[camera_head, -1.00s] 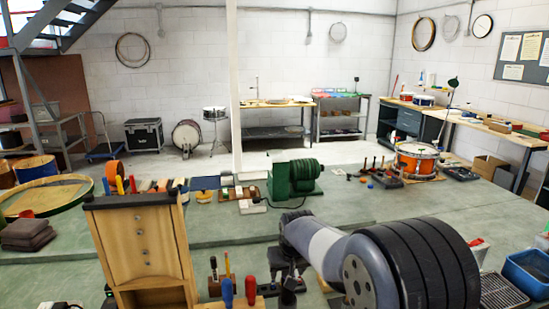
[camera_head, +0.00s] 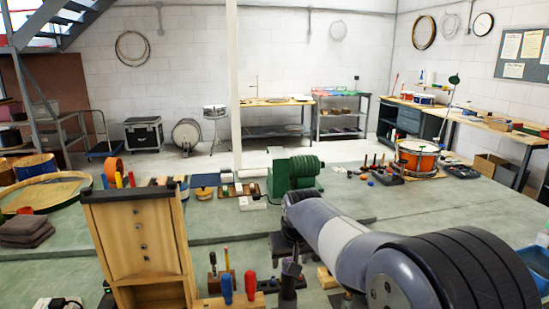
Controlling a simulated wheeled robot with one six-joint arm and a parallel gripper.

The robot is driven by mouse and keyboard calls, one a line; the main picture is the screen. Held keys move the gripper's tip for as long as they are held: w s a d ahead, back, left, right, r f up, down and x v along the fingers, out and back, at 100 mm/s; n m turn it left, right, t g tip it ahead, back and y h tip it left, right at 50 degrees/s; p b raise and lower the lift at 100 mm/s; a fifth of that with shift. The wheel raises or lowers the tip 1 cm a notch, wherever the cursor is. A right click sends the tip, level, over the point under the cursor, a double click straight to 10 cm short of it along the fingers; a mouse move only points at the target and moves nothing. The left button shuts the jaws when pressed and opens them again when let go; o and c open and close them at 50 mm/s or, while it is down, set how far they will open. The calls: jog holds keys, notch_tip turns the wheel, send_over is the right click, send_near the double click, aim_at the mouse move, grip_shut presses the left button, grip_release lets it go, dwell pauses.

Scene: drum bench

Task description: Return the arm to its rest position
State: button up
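My arm, a grey link with a black-ringed joint, reaches in from the lower right toward the middle of the bench. Its far end turns down behind a row of tools in the lower middle. Dark parts show there, but I cannot tell gripper fingers from tool handles. Whether my gripper is open, shut or holding something is hidden.
A wooden stand (camera_head: 140,240) rises at front left, beside blue- and red-handled tools (camera_head: 238,287). A green machine (camera_head: 292,173) stands behind my arm. An orange drum (camera_head: 417,157) is at the right. The green bench top (camera_head: 435,208) is clear right of centre.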

jog(key=p+x, duration=0.1)
jog(key=x, duration=0.4)
notch_tip(320, 180, up, 12)
jog(key=p, duration=0.9)
jog(key=shift+w+f, duration=0.1)
jog(key=shift+w, duration=0.05)
